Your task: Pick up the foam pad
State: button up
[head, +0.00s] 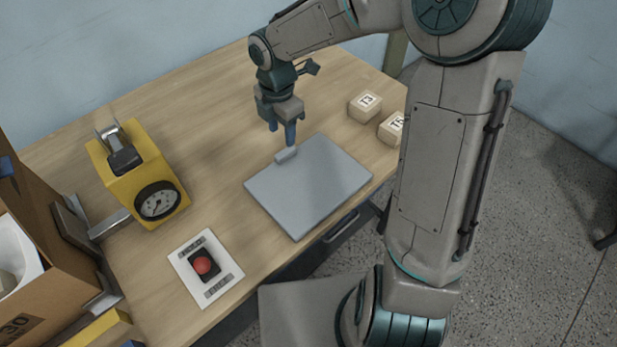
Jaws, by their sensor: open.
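A small pale grey block (286,155), which looks like the foam pad, lies at the far left edge of a flat grey panel (320,185) on the table. I cannot tell for sure that it is foam. My gripper (281,135) points down just above and behind the block, with its blue fingers apart and nothing between them. The right finger's tip is very close to the block in the picture; whether they touch I cannot tell.
Blocks marked T3 (365,107) and T5 (392,129) stand right of the panel. A yellow gauge device (143,168), a red button (203,265) on a white plate and a cardboard box (42,262) are left. The wooden table (190,110) is clear behind the panel.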

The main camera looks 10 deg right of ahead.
aim_at(284, 152)
notch_tip(284, 152, down, 3)
jog(key=shift+f, duration=0.15)
jog(key=shift+w+d+f, duration=0.1)
jog(key=shift+w+f, duration=0.05)
jog(key=shift+f, duration=0.75)
jog(key=shift+w+a+f, duration=0.1)
jog(key=shift+w+f, duration=0.1)
jog(key=shift+f, duration=0.65)
jog(key=shift+w+d+f, duration=0.1)
jog(key=shift+w+f, duration=0.05)
jog(key=shift+f, duration=0.75)
grip_shut()
